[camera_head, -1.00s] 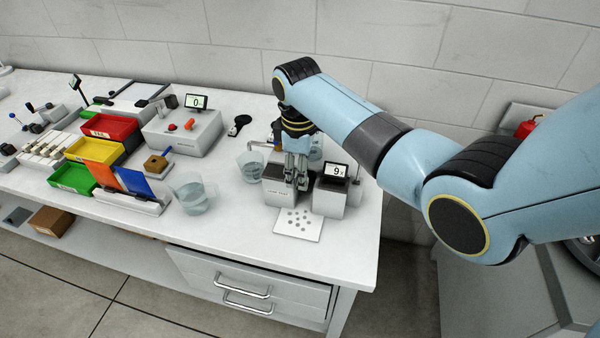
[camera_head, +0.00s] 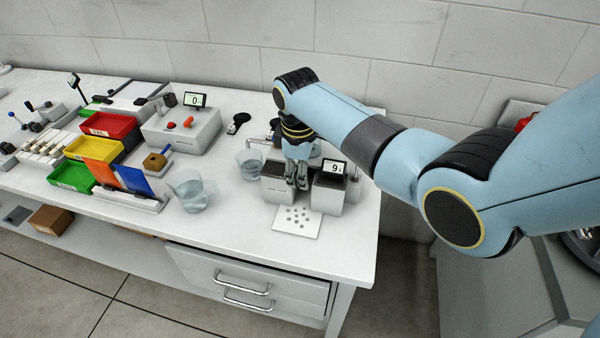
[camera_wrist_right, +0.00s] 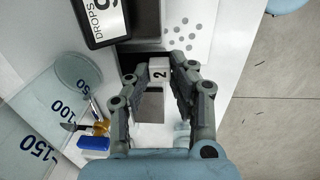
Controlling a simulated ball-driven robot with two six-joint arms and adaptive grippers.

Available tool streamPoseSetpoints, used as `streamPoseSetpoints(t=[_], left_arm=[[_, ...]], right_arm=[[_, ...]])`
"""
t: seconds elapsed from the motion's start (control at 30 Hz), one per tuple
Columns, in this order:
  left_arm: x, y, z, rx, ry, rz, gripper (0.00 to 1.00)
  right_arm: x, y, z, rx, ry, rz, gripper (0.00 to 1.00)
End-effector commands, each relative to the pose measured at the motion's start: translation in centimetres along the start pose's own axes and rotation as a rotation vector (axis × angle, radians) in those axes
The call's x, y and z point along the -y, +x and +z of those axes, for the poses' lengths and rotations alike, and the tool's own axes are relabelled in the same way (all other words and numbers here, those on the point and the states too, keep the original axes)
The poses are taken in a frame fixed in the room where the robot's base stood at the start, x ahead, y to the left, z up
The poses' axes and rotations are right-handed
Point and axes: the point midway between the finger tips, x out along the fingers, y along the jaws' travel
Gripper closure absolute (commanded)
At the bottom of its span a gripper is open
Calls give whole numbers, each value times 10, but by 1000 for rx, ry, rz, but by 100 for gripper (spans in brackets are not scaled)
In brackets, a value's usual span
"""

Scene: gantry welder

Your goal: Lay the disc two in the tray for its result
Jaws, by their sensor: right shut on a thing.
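My right gripper (camera_head: 297,184) points down at the grey two-block device (camera_head: 328,199) on the right of the bench. In the right wrist view its fingers (camera_wrist_right: 163,68) are shut on a small white piece marked 2 (camera_wrist_right: 158,73), likely disc two or its tab. The rest of that piece is hidden between the fingers and the device. On the left of the bench stand a red tray (camera_head: 124,134) with a label, a yellow tray (camera_head: 96,159) and a green tray (camera_head: 72,186). My left gripper is out of view.
A small display (camera_head: 333,169) sits on the device. A white card with grey dots (camera_head: 297,221) lies in front. Clear beakers (camera_head: 190,190) (camera_head: 250,166) stand to its left. A grey box with a display (camera_head: 183,130) stands farther left. The front middle of the bench is clear.

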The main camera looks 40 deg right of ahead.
Motion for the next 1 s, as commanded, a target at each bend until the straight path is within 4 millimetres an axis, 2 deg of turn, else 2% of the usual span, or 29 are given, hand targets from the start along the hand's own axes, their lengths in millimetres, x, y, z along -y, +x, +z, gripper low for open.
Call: streamPoseSetpoints(t=[0.53, 1.0], left_arm=[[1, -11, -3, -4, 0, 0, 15], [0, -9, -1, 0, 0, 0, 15]], right_arm=[[25, -4, 0, 0, 0, 0, 100], [51, -5, 0, -1, -1, -1, 100]])
